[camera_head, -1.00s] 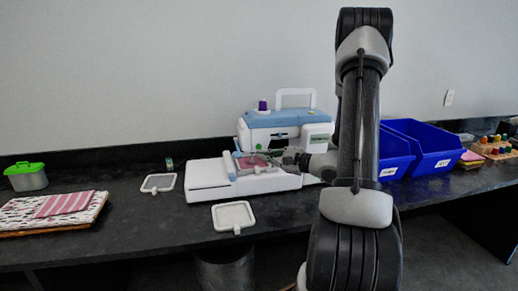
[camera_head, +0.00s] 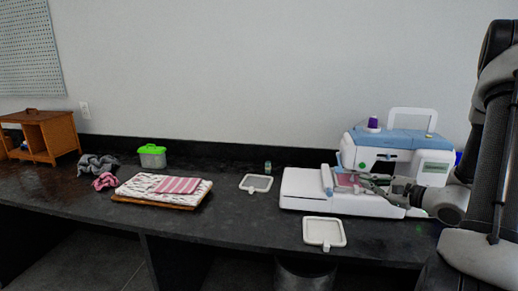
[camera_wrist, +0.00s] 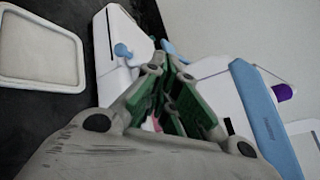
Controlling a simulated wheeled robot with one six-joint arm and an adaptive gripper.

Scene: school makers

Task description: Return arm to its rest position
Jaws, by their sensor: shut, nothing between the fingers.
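My gripper (camera_head: 366,182) is shut and empty at the right of the head view. It is over the bed of the white and blue embroidery machine (camera_head: 402,143), close to a pink piece (camera_head: 346,181) there; I cannot tell whether it touches. In the wrist view my gripper (camera_wrist: 172,92) shows its green finger pads close together, with a bit of pink behind them. The machine's white arm (camera_wrist: 122,50) and blue top (camera_wrist: 262,118) flank the fingers. My arm covers the right edge of the head view.
White frames lie on the dark table (camera_head: 235,222): one at the front (camera_head: 324,232), one farther back (camera_head: 256,183). Leftward are a folded patterned cloth (camera_head: 135,187), a green-lidded container (camera_head: 152,155), grey cloth (camera_head: 97,164) and a wooden cabinet (camera_head: 48,136). Space above the table is clear.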

